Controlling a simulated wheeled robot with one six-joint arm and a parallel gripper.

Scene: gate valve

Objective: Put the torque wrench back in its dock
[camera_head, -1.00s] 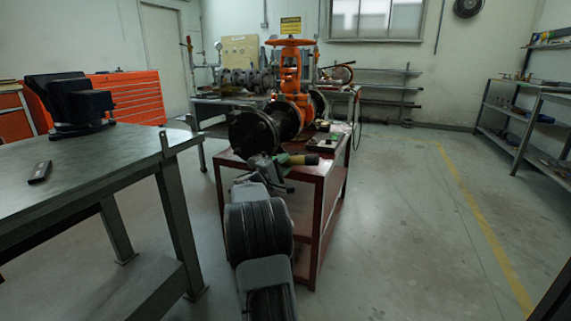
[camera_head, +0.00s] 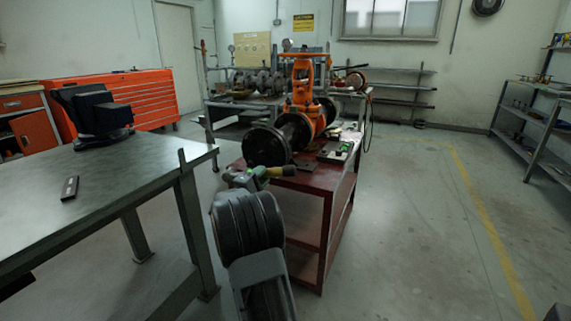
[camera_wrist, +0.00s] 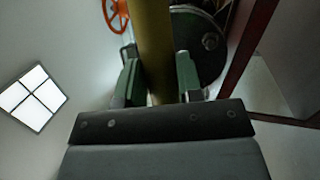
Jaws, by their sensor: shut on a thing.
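My gripper (camera_head: 256,174) is shut on a yellow-green bar with a dark end (camera_head: 277,171), which looks like the torque wrench. In the wrist view my gripper's green fingers (camera_wrist: 157,80) stand on both sides of the yellow shaft (camera_wrist: 153,45); its ends are out of view there. In the head view the bar lies roughly level, in front of the black flange (camera_head: 266,146) and near the front left edge of the red cart (camera_head: 322,178). A small dark unit with white and green parts (camera_head: 337,151) sits on the cart. I cannot tell which thing is the dock.
An orange gate valve (camera_head: 303,85) stands on the cart behind my gripper. A grey workbench (camera_head: 120,175) with a black vise (camera_head: 95,115) and a small dark object (camera_head: 70,188) is at left.

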